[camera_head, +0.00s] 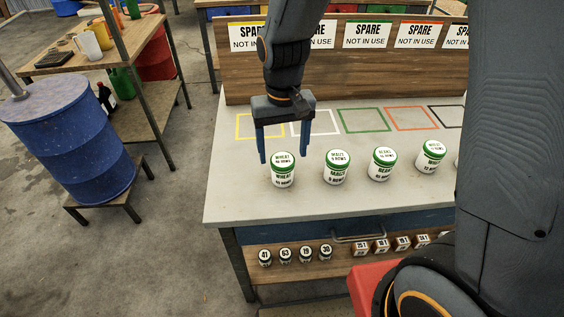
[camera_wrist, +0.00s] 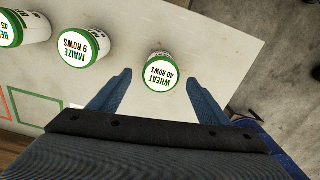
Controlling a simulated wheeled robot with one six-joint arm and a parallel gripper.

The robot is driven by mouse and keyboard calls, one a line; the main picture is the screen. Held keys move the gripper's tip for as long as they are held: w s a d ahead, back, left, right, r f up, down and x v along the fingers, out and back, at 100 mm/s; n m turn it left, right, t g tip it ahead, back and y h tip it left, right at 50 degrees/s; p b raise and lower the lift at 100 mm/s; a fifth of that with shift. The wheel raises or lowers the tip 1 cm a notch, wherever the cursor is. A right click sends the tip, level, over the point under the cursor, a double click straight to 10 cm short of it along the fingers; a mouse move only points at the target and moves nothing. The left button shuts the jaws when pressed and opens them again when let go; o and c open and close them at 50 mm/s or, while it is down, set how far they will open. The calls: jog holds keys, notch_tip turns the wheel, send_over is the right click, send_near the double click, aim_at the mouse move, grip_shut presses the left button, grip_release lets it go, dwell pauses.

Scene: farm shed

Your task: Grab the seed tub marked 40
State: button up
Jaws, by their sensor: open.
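The tub marked 40 is a white tub with a green-rimmed lid reading "WHEAT 40 ROWS" (camera_wrist: 161,73). In the head view this wheat tub (camera_head: 283,172) stands upright at the left end of a row of similar tubs on the grey bench top (camera_head: 240,200). My gripper (camera_head: 284,159) is open and points down over the bench, just behind and above the wheat tub. In the wrist view the tub lies between and slightly beyond the blue fingertips (camera_wrist: 158,80), with nothing held.
A maize tub (camera_head: 336,167), a beans tub (camera_head: 382,164) and another tub (camera_head: 431,157) stand to the right. Coloured outlined squares (camera_head: 363,120) lie behind them, before a wooden back board (camera_head: 240,85). Small numbered pots sit on a lower shelf (camera_head: 340,265). A blue barrel (camera_head: 70,140) stands left.

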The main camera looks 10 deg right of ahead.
aim_at(283, 170)
jog(key=shift+s+f+p, duration=0.1)
jog(key=shift+f+p, duration=1)
jog(key=shift+f, duration=2.7)
jog(key=c, duration=1.2)
jog(key=shift+c, duration=0.2)
